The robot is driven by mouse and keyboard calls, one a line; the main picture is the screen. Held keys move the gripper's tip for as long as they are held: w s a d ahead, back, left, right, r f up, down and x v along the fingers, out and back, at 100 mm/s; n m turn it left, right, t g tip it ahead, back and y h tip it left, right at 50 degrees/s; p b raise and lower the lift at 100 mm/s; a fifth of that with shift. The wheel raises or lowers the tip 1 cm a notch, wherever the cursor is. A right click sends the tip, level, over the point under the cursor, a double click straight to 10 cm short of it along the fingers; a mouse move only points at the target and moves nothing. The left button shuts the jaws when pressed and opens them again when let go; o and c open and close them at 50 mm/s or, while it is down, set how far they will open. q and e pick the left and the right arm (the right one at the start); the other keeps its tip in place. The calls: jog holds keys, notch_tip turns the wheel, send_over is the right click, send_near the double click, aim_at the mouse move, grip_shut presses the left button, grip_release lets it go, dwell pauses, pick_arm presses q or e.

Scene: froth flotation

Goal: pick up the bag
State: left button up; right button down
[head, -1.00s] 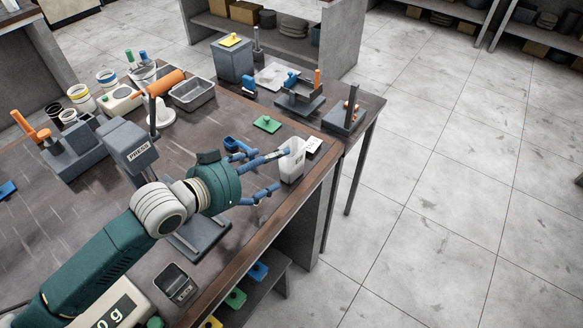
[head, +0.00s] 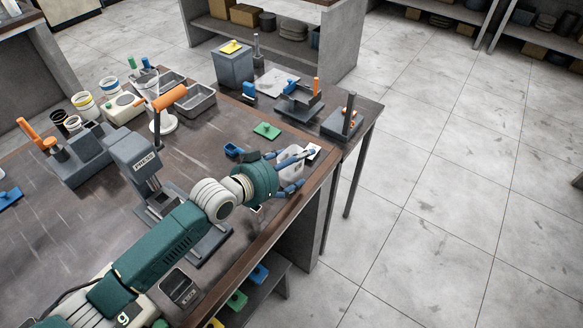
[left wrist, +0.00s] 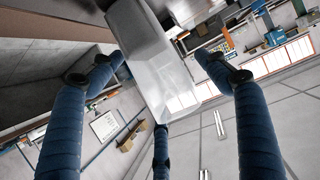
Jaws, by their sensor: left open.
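The bag (head: 290,164) is a whitish, translucent pouch at the right edge of the dark table, with a white tag (head: 313,152) beside it. My left gripper (head: 302,171) is open, with its blue fingers on either side of the bag in the head view. In the left wrist view the bag (left wrist: 150,50) lies between the spread fingers of the left gripper (left wrist: 160,58). A third finger shows below it. I cannot tell whether any finger touches the bag. My right gripper is not in view.
A green piece (head: 267,130) and a blue scoop-like piece (head: 233,150) lie near the bag. A grey press (head: 138,160) stands left of my arm. A side table (head: 365,108) with tools adjoins at the back right. The floor to the right is clear.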

pick_arm(q)
jog(key=shift+r, duration=0.1)
jog(key=c, duration=1.5)
jog(key=shift+o, duration=0.2)
jog(key=shift+a, duration=0.1)
